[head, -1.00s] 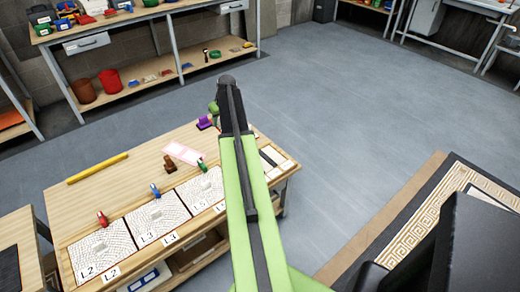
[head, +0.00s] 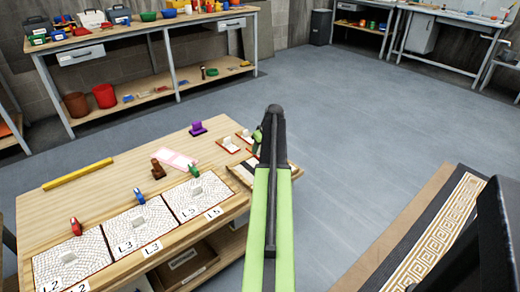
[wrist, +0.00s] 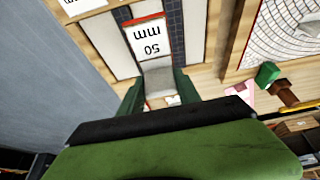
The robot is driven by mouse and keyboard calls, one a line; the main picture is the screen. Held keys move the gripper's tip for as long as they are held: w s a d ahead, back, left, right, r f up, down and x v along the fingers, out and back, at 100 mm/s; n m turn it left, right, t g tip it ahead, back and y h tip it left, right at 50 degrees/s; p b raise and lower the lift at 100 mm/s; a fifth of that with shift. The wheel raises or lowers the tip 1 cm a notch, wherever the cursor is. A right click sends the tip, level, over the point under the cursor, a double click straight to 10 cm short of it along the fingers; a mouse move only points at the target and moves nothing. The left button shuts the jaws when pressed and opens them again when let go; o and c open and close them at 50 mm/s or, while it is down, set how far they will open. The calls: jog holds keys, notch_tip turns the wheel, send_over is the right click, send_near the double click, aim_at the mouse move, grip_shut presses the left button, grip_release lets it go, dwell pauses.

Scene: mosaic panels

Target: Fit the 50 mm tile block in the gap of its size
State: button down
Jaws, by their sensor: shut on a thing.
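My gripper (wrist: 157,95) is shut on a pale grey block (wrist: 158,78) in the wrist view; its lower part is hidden. A white card marked "50 mm" (wrist: 150,42), with a red edge, is just beyond the block. In the head view my gripper (head: 258,138) is over the right end of the table, and the arm hides the block. Three white mosaic panels lie along the front: L2 (head: 92,245), L3 (head: 160,215) and L5 (head: 216,188). Each has a grey square patch near its middle; I cannot tell the gap sizes.
A brown piece (head: 157,170), pink sheet (head: 180,159), purple piece (head: 198,128) and yellow bar (head: 78,173) are on the wooden table (head: 110,185). Open floor (head: 350,130) lies to the right.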

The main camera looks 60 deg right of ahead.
jog(key=shift+w+f+b, duration=0.1)
jog(key=shift+f+b, duration=2.8)
jog(key=shift+b, duration=0.05)
jog(key=shift+f+b, duration=0.9)
jog(key=c, duration=0.8)
grip_release()
jog(key=shift+r, duration=0.1)
jog(key=shift+o, duration=0.2)
jog(key=p+v, duration=1.6)
jog(key=v, duration=0.1)
jog(key=shift+r, duration=0.25)
jog(key=shift+a, duration=0.15)
jog(key=shift+w, duration=0.1)
